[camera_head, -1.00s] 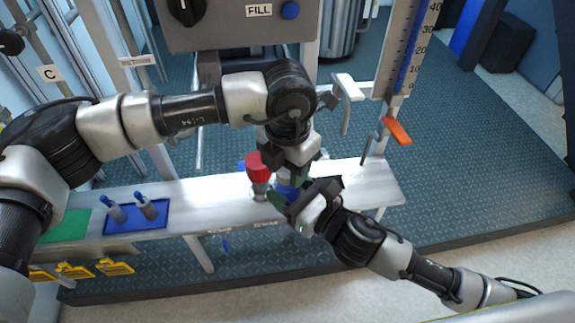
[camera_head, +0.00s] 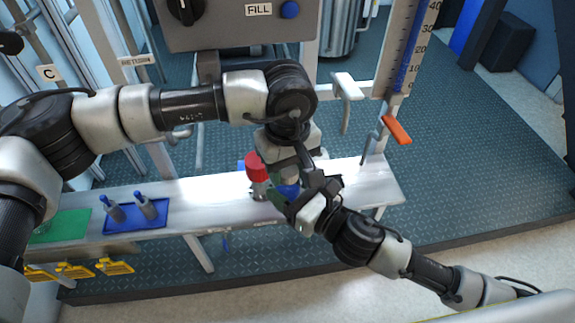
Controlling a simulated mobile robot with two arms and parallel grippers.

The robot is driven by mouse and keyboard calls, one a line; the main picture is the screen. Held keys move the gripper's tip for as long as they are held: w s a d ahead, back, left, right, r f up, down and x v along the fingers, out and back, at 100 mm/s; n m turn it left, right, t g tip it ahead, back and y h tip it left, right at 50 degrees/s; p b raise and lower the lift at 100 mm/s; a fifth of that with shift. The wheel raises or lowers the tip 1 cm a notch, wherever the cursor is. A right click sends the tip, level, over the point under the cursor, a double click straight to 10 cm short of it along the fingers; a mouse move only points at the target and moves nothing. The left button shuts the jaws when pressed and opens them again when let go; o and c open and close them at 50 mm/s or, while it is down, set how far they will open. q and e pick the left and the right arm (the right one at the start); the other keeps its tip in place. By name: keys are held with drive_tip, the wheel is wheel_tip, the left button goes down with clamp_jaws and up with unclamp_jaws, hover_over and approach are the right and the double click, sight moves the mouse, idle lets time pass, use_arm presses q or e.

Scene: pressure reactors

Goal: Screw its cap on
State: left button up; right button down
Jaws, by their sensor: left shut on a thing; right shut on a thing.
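My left gripper (camera_head: 292,167) points down over the bench, directly above my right gripper (camera_head: 288,201). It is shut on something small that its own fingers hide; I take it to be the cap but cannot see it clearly. My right gripper comes in from the lower right and is shut on a blue, rounded object (camera_head: 288,190), seemingly the bottle, just below the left fingers. Most of this object is covered by both grippers. Whether cap and bottle touch cannot be told.
A red-topped metal fitting (camera_head: 257,167) stands close left of both grippers. Two blue-grey bottles (camera_head: 148,206) stand on a blue tray (camera_head: 136,226) beside a green mat (camera_head: 68,226). An orange-handled valve (camera_head: 396,130) is at right. The metal bench (camera_head: 367,184) is bare at its right end.

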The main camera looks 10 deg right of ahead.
use_arm(q)
drive_tip(key=m, duration=0.7)
drive_tip(key=shift+w, duration=0.1)
drive_tip(key=o, duration=1.1)
drive_tip(key=shift+r, duration=0.15)
wheel_tip(320, 180, up, 12)
drive_tip(key=shift+f, duration=0.1)
